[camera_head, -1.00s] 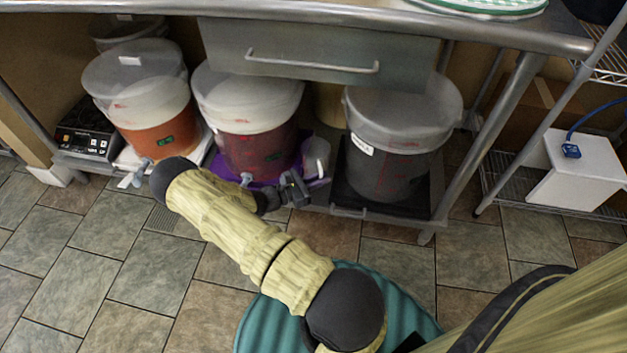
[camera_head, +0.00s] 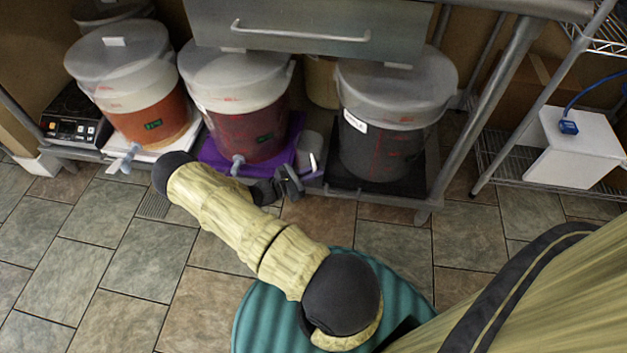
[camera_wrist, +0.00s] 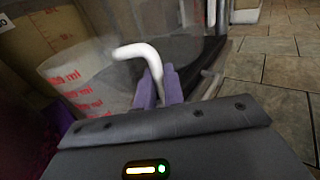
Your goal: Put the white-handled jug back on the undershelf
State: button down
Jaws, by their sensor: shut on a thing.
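The jug (camera_wrist: 85,85) is clear, with red ml marks, in the left of the wrist view. Its white handle (camera_wrist: 143,52) rises between my gripper's purple fingertips (camera_wrist: 158,88), which are shut on it. In the head view the jug (camera_head: 311,146) is small and pale, at the undershelf's front between the purple mat and the black tray. My gripper (camera_head: 289,183) is in front of it at the shelf edge. I cannot tell whether the jug's base touches the undershelf (camera_head: 310,183). Its lower part is partly hidden by my gripper.
A red-filled bucket (camera_head: 245,125) on the purple mat (camera_head: 215,160) is left of the jug; a dark-filled bucket (camera_head: 385,135) on a black tray (camera_head: 350,183) is right. An orange-filled bucket (camera_head: 150,115) stands farther left. A drawer (camera_head: 300,40) hangs above.

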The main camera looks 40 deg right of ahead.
jog(key=shift+f+b, duration=0.9)
jog(key=shift+f, duration=1.1)
jog(key=shift+f, duration=0.2)
jog(key=c, duration=1.5)
grip_release()
jog(key=shift+r, duration=0.2)
jog(key=p+v, duration=0.3)
jog(key=v, duration=0.9)
